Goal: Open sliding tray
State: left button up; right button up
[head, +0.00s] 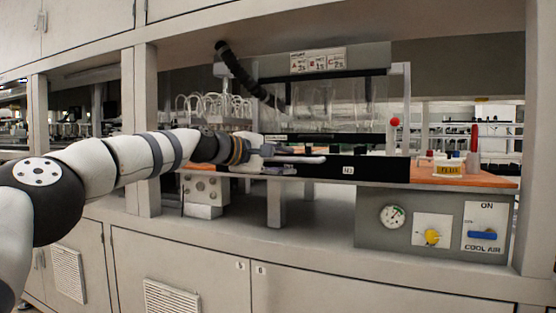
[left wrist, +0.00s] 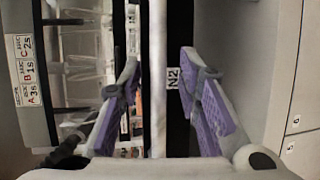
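The sliding tray has a black front panel (head: 385,170) with a small white label, under the glassware bay. In the left wrist view the black front (left wrist: 178,120) carries a label reading N2, beside a long pale bar (left wrist: 157,100). My left gripper (head: 308,159) reaches in from the left in front of the tray front. In the left wrist view its two purple-padded fingers (left wrist: 160,65) are apart, with the pale bar and black front showing between them. I cannot tell whether they touch the bar. My right gripper is not in view.
An orange worktop (head: 430,178) holds a red bottle (head: 474,137) and a yellow-labelled container (head: 447,170) at right. A grey control box (head: 380,238) with gauge, yellow knob and blue switch sits below. Glass vessels (head: 335,105) stand above the tray. Upright posts flank the bay.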

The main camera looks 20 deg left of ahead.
pick_arm(q)
jog(key=v, duration=1.2)
